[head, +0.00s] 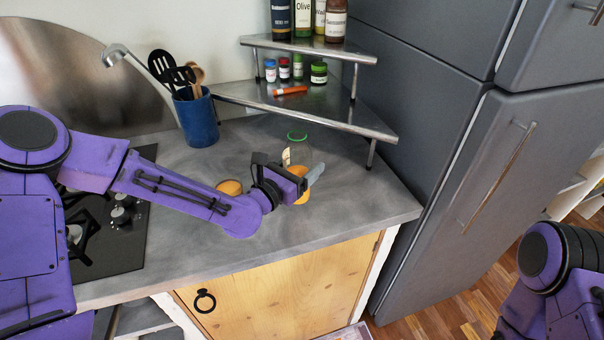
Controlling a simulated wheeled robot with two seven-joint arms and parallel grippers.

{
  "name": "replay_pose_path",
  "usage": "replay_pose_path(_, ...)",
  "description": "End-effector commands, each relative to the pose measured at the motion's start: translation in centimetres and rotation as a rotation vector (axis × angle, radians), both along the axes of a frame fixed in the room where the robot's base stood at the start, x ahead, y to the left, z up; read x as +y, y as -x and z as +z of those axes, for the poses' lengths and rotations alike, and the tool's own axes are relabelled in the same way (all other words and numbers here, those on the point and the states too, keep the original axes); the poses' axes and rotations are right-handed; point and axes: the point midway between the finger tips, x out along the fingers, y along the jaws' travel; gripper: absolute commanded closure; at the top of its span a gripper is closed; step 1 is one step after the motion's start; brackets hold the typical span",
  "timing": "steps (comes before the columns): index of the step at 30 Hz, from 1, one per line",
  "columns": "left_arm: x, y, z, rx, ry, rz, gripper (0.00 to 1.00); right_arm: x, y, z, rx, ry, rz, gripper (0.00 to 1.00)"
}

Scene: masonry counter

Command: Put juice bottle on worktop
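The juice bottle (298,152) is clear glass with a green lid and orange juice low inside. It stands upright on the grey worktop (350,215), below the corner shelf. My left gripper (296,170) is at the bottle's middle, with a dark finger towards its left and a grey fingertip at its right side. The gripper hides part of the bottle, and I cannot tell whether the fingers touch it. My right arm shows at the lower right edge, but its gripper is out of view.
A blue utensil pot (196,118) stands at the back. A metal corner shelf (340,118) with jars and bottles overhangs the corner. The hob (125,240) is left, the grey fridge (455,160) right. The worktop's front right is clear.

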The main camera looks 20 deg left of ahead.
Motion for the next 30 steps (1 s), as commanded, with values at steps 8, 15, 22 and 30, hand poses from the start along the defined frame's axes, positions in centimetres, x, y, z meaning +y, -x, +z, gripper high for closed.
replay_pose_path(8, 0.2, -0.8, -3.9, 0.000, 0.001, -0.001, 0.80, 0.0, 0.0, 0.3, -0.001, 0.001, 0.000, 0.03)
replay_pose_path(15, 0.2, -0.8, -4.0, -0.003, 0.001, -0.001, 0.80, 0.0, 0.0, 0.3, 0.000, 0.000, 0.000, 0.03)
replay_pose_path(22, 0.2, -0.8, -4.4, -0.002, 0.001, -0.001, 0.03, 0.0, 0.0, 0.0, 0.000, 0.000, 0.000, 0.03)
replay_pose_path(30, 0.2, -0.8, -4.3, -0.002, 0.001, -0.001, 0.03, 0.0, 0.0, 0.1, -0.001, 0.001, 0.000, 0.03)
